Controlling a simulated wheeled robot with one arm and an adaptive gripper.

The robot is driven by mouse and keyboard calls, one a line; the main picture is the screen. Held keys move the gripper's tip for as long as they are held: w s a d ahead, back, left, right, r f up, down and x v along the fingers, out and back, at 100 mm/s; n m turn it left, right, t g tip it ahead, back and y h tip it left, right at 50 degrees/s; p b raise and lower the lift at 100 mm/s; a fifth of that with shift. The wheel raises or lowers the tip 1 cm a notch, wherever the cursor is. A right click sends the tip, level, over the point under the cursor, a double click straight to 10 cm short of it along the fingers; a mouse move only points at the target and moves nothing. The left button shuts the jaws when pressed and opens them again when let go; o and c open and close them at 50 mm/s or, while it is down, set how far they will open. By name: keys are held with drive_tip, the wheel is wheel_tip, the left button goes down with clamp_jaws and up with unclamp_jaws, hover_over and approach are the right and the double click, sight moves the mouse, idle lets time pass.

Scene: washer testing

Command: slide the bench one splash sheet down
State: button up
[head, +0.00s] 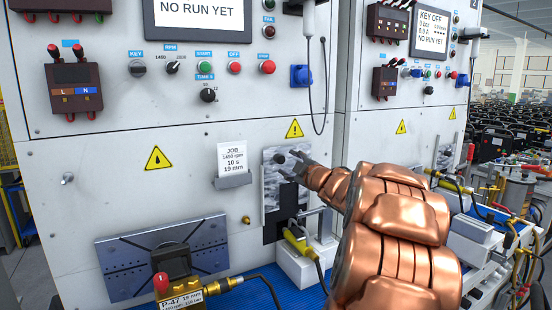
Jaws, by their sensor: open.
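The bench one splash sheet (271,190) is a streaky grey-white panel on the front of the near white cabinet. A small dark round knob (280,159) is near its upper left. A dark opening shows below the sheet. My gripper (291,166) is open in front of the upper part of the sheet, with its fingertips close to the knob. I cannot tell whether they touch it. My copper-coloured arm comes in from the lower right and hides what is right of the sheet.
A job card holder (232,180) sticks out left of the sheet. A yellow-handled lance (301,243) and a white block (296,264) are below it. A black cable hangs above.

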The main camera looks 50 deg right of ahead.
sight(281, 160)
drive_tip(key=x, duration=0.3)
drive_tip(key=p+x, duration=0.1)
drive_tip(key=shift+w+a, duration=0.15)
drive_tip(key=shift+w, duration=0.3)
drive_tip(key=shift+x, duration=0.95)
clamp_jaws()
